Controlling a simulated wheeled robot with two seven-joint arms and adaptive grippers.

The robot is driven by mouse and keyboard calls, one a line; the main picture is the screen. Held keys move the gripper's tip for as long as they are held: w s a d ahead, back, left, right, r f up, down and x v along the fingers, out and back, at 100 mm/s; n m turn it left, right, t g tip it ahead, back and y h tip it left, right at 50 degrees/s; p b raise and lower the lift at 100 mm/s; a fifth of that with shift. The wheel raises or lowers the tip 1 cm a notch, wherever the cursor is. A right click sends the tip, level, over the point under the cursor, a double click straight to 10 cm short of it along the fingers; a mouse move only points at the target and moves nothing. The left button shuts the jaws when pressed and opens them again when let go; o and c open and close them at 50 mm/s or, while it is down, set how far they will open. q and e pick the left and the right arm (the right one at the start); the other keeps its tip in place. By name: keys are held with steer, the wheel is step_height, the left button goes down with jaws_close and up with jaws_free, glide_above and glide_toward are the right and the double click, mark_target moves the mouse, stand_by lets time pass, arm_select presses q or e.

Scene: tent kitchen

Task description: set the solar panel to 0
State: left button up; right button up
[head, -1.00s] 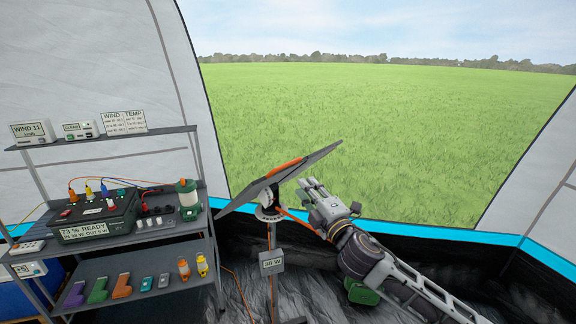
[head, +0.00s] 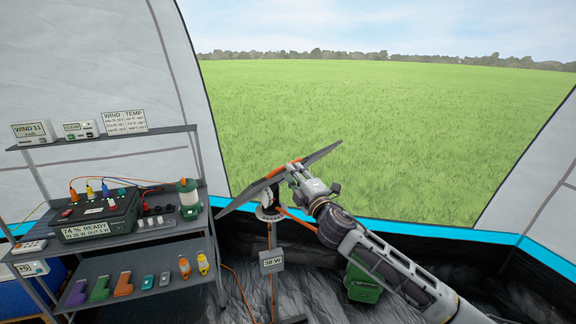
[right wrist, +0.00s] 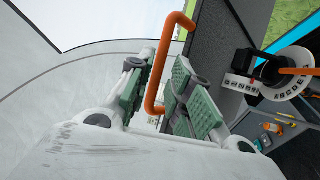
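The solar panel (head: 238,198) is a dark tilted plate on a stand in front of the tent opening. An orange bar handle (right wrist: 158,85) is on it. Below the panel is a white dial (head: 268,213) with a pointer; in the right wrist view the dial plate (right wrist: 285,90) shows letters A to E, and a second scale (right wrist: 241,84) is too small to read surely. My right gripper (head: 293,172) is at the panel's edge. In the right wrist view its green-padded fingers (right wrist: 160,90) stand apart on either side of the handle, not clearly closed on it. My left gripper is out of view.
A stand box (head: 272,262) reads 38 W. A shelf rack (head: 110,145) at left holds a power station (head: 97,217) reading 74 % READY, a lantern (head: 189,198) and several small devices. A green box (head: 362,283) is on the floor below my right arm.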

steer(key=shift+x, duration=2.4)
jaws_close()
steer(key=shift+f, duration=0.1)
